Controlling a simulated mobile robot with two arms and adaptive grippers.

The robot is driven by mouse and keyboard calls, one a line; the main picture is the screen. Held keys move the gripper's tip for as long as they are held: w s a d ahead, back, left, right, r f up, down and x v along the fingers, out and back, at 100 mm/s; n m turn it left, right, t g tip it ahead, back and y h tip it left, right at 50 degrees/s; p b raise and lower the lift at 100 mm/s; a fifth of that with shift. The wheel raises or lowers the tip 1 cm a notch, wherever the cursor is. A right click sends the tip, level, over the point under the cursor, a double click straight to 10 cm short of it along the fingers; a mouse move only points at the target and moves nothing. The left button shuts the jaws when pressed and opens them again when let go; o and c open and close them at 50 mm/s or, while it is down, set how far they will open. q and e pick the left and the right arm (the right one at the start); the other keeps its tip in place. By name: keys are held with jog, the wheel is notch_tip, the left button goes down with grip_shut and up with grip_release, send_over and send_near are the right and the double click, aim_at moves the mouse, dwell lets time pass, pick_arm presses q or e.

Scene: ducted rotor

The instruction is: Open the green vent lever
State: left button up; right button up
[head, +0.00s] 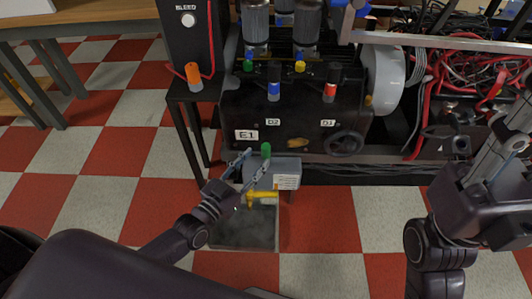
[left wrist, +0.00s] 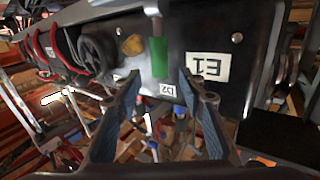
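A green lever handle (head: 265,150) stands upright over the grey cylinder (head: 284,172) low on the front of the black machine. In the left wrist view a green handle (left wrist: 159,57) hangs from a metal stem, in line with the gap between the fingers. My left gripper (head: 256,158) is open and empty, with its fingertips close to the green handle in the head view. I cannot tell whether they touch it. The left wrist view shows the open fingers (left wrist: 160,84) wide apart. My right gripper (head: 508,135) is at the right edge, partly cut off.
A yellow handle (head: 262,195) and an open grey tray (head: 243,229) lie below the cylinder. Blue (head: 274,91) and red (head: 330,92) handles sit above. A black BLEED box (head: 189,40) is at left. Cables (head: 465,75) crowd the right. The checkered floor (head: 120,190) is clear at left.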

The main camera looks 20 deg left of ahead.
aim_at(263, 152)
pick_arm(q)
jog(key=b+x, duration=0.2)
jog(key=x, duration=0.4)
jog(key=shift+w+f, duration=0.1)
jog(key=shift+c, duration=0.3)
grip_shut()
